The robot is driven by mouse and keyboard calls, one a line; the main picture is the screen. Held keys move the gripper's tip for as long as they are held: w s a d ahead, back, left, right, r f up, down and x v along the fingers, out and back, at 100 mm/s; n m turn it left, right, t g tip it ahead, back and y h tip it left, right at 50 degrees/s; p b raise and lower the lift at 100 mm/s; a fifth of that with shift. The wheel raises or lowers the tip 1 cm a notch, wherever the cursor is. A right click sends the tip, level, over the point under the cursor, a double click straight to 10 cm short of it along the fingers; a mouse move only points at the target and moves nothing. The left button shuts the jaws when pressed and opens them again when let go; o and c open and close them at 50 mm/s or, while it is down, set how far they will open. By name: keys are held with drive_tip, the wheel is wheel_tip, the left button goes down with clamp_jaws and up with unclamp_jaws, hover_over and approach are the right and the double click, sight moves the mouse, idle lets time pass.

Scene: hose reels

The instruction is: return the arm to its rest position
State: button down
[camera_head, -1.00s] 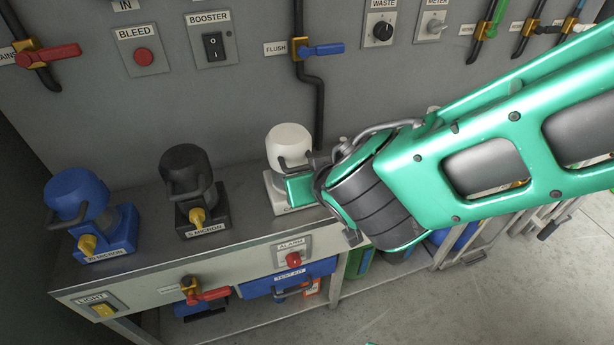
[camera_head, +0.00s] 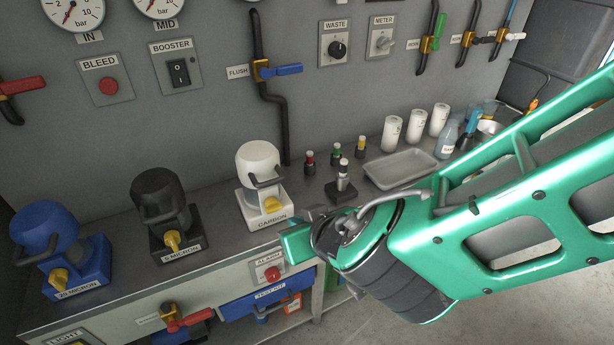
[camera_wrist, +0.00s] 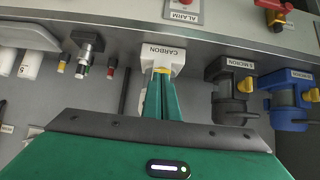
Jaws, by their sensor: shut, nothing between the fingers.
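My green arm (camera_head: 500,225) reaches in from the right in the head view. My gripper (camera_head: 297,242) is at its left end, just in front of the bench edge, to the lower right of the white CARBON filter housing (camera_head: 259,170). In the wrist view my gripper's fingers (camera_wrist: 163,92) are together with nothing between them. They overlap the CARBON housing (camera_wrist: 165,57) in that view and hide part of it. I cannot tell the exact gap; in the head view they look apart from it.
A grey tray (camera_head: 400,168), white cartridges (camera_head: 415,127) and small bottles are behind the arm. The ALARM knob (camera_head: 272,274) and blue test kit (camera_head: 255,303) are below the gripper.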

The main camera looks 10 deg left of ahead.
drive_tip(key=w+d+m+h, duration=0.2)
drive_tip(key=w+d, duration=0.2)
drive_tip(key=d, duration=0.4)
drive_tip(key=w+d+m+h, duration=0.2)
drive_tip(key=w+d+h, duration=0.15)
drive_tip(key=d, duration=0.45)
drive_tip(key=d+r+m+g+h, duration=0.2)
drive_tip(key=d+m+h, duration=0.1)
drive_tip(key=d, duration=1.4)
drive_tip(key=s+d+r+m+g, duration=0.1)
drive_tip(key=s+d+m+g, duration=0.1)
drive_tip(key=s+d, duration=0.3)
drive_tip(key=s+d+m+g, duration=0.1)
drive_tip(key=s+d+m, duration=0.1)
drive_tip(key=d, duration=0.6)
drive_tip(key=s+d+r+m+g+y, duration=0.1)
drive_tip(key=s+d, duration=0.1)
drive_tip(key=s, duration=0.4)
drive_tip(key=s+d+r+m+g+y, duration=0.1)
drive_tip(key=s+d+g, duration=0.1)
drive_tip(key=s, duration=0.5)
drive_tip(key=shift+d+m+y, duration=0.35)
drive_tip(key=shift+d+m, duration=0.05)
drive_tip(key=shift+d, duration=0.1)
drive_tip(key=shift+w+f, duration=0.25)
drive_tip(key=shift+w, duration=0.35)
